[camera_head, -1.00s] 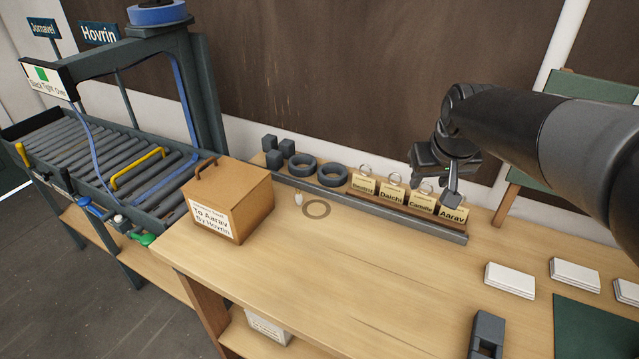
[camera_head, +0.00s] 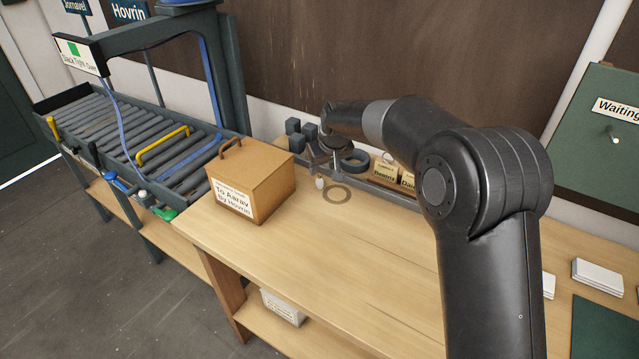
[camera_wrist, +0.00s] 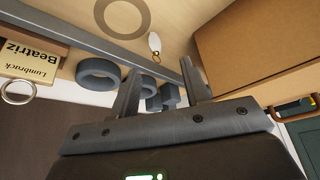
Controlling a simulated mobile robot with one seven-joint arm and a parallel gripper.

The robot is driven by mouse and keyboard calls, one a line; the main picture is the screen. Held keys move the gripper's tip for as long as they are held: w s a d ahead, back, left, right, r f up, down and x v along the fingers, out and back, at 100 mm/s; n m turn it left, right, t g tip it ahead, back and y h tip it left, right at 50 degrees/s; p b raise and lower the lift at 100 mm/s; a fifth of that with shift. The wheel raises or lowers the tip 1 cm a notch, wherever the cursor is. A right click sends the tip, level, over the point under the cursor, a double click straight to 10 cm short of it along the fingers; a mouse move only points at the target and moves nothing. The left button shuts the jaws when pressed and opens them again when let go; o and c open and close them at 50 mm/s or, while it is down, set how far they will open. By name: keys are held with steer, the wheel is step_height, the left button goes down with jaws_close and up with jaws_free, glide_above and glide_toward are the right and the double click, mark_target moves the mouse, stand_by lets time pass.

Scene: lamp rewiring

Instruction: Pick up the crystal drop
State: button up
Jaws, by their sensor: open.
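The crystal drop (camera_head: 320,183) is a small white pendant with a tiny brass-coloured ring. It lies on the wooden bench beside a flat brown ring (camera_head: 336,194). In the wrist view the drop (camera_wrist: 154,42) shows beyond my fingertips, roughly between the lines of the two fingers. My gripper (camera_head: 322,160) is open and empty, over the back of the bench just behind the drop. The fingers (camera_wrist: 161,80) are spread apart in the wrist view. Nothing is held, and the drop is not touched.
A cardboard box (camera_head: 255,183) labelled "To Aarav" stands close left of the drop. Behind lie a grey rail (camera_head: 395,192), dark rings (camera_wrist: 98,72), small dark blocks and name tags (camera_head: 384,172). The bench front is clear. A roller conveyor (camera_head: 140,140) stands at left.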

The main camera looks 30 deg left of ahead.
mark_target(320, 180)
steer(key=x, duration=0.4)
steer(key=shift+w+x, duration=0.25)
steer(key=shift+x, duration=1.15)
steer(key=shift+w+x, duration=0.25)
steer(key=shift+x, duration=1.15)
steer(key=shift+d+r, duration=0.1)
steer(key=shift+d, duration=0.1)
jaws_close()
